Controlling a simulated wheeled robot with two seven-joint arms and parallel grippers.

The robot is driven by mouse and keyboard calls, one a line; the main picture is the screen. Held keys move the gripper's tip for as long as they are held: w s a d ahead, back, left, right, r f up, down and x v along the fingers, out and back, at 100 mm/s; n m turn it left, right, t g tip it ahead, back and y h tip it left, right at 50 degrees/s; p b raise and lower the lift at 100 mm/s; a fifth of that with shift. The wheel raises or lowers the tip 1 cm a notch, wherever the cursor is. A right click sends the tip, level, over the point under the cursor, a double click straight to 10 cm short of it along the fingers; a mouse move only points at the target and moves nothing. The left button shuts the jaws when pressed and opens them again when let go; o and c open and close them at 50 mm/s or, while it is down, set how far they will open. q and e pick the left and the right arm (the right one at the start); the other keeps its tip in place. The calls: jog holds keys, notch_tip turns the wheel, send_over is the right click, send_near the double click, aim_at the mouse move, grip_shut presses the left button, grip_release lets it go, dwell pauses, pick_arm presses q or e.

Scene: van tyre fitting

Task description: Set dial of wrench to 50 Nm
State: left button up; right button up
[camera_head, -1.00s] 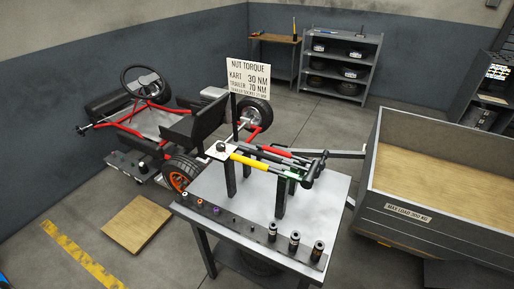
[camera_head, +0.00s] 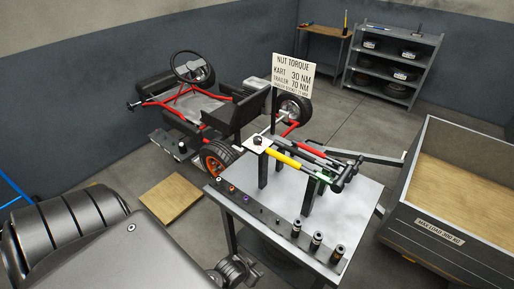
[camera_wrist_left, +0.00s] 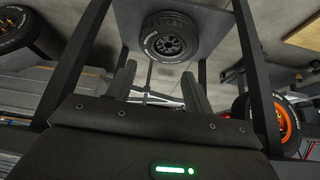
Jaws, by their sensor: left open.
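Several wrenches lie side by side on a black stand (camera_head: 306,203) on the grey work table (camera_head: 352,197). The nearest has a yellow grip (camera_head: 283,159), and one behind it has a red grip (camera_head: 312,152). A white plate with a black knob (camera_head: 258,142) is at the yellow wrench's left end; any scale is too small to read. My left gripper (camera_head: 237,272) is low at the table's near left side, apart from the wrenches. In the left wrist view its two open fingers (camera_wrist_left: 160,92) have nothing between them. My right gripper is not in view.
Sockets (camera_head: 316,240) stand along the table's near edge. A tyre (camera_wrist_left: 170,36) shows between table legs in the wrist view. A torque sign (camera_head: 293,75) reads kart 30, trailer 70 Nm. The kart (camera_head: 215,105) is behind left, the trailer (camera_head: 438,228) right.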

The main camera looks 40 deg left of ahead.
pick_arm(q)
jog(key=w+a+r+n+t+y+p, duration=0.1)
jog(key=w+a+r+t, duration=0.15)
jog(key=r, duration=0.85)
jog(key=w+a+r+t+p, duration=0.1)
jog(key=w+a+r, duration=0.25)
jog(key=r, duration=0.75)
jog(key=n+t+y, duration=0.3)
jog(key=t+y, duration=0.1)
jog(key=t, duration=0.4)
send_near(256, 142)
jog(key=shift+g, duration=0.25)
jog(key=p+x, duration=0.1)
jog(key=x, duration=0.2)
jog(key=p+x, duration=0.1)
jog(key=x, duration=0.2)
jog(key=p+x, duration=0.1)
jog(key=x, duration=0.2)
jog(key=shift+r, duration=0.25)
jog(key=shift+w+a+p, duration=0.15)
jog(key=shift+w+p, duration=0.15)
jog(key=shift+w, duration=0.2)
jog(key=shift+f, duration=0.1)
jog(key=c, duration=1)
